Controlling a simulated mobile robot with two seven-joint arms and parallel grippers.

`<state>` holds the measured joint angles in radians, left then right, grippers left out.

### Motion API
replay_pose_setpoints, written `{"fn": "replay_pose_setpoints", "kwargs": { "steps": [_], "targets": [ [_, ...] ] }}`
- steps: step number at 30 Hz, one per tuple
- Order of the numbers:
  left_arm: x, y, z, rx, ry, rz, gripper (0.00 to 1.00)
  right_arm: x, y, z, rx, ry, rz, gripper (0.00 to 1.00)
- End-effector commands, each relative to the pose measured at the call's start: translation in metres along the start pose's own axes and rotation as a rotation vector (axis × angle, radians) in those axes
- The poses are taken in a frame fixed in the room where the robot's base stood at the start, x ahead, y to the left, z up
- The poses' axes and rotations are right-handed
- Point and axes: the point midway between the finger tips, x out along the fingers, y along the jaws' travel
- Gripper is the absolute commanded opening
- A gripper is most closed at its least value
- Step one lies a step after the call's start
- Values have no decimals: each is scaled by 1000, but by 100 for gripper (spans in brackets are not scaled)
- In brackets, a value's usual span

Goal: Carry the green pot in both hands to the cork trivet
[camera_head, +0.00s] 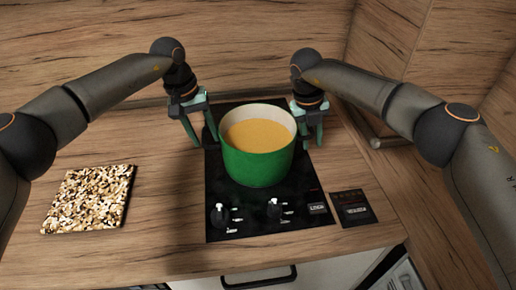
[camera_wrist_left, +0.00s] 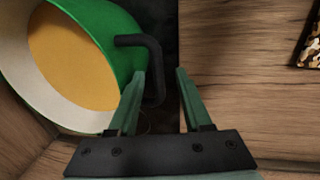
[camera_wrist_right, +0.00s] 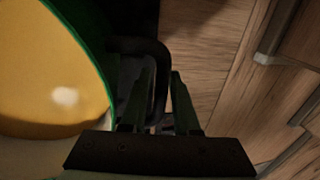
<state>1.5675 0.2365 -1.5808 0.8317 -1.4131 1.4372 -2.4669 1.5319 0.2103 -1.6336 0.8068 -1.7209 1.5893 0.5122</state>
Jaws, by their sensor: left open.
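The green pot (camera_head: 258,165), cream inside with orange-yellow contents, stands upright on the black hob (camera_head: 225,190). My left gripper (camera_head: 205,140) is open at the pot's left side. In the left wrist view, its fingers stand on either side of the black handle (camera_wrist_left: 155,75), with a gap. My right gripper (camera_head: 311,143) is at the pot's right side. In the right wrist view, its fingers are close together around the other black handle (camera_wrist_right: 160,65) and look shut on it. The cork trivet (camera_head: 88,200), a square mottled brown and cream, lies flat at the left, empty.
Two hob knobs (camera_head: 273,208) stick up in front of the pot. A small dark panel (camera_head: 352,208) lies right of the hob. The wooden worktop (camera_head: 165,195) is clear between trivet and hob. Wooden walls rise at the back and right.

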Motion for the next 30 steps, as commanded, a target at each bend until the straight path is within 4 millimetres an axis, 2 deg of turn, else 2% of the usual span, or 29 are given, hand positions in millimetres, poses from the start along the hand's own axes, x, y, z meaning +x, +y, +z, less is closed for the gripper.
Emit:
{"fn": "replay_pose_setpoints", "kwargs": {
  "steps": [2,9,15,30],
  "targets": [
    [0,0,0,0,0,0,47,0,0,0,0,0,0,27],
    [0,0,0,0,0,0,20,0,0,0,0,0,0,0],
    [-1,0,0,0,0,0,0,-1,0,0,0,0,0,0],
    [-1,0,0,0,0,0,0,-1,0,0,1,-1,0,0]
  ]
}}
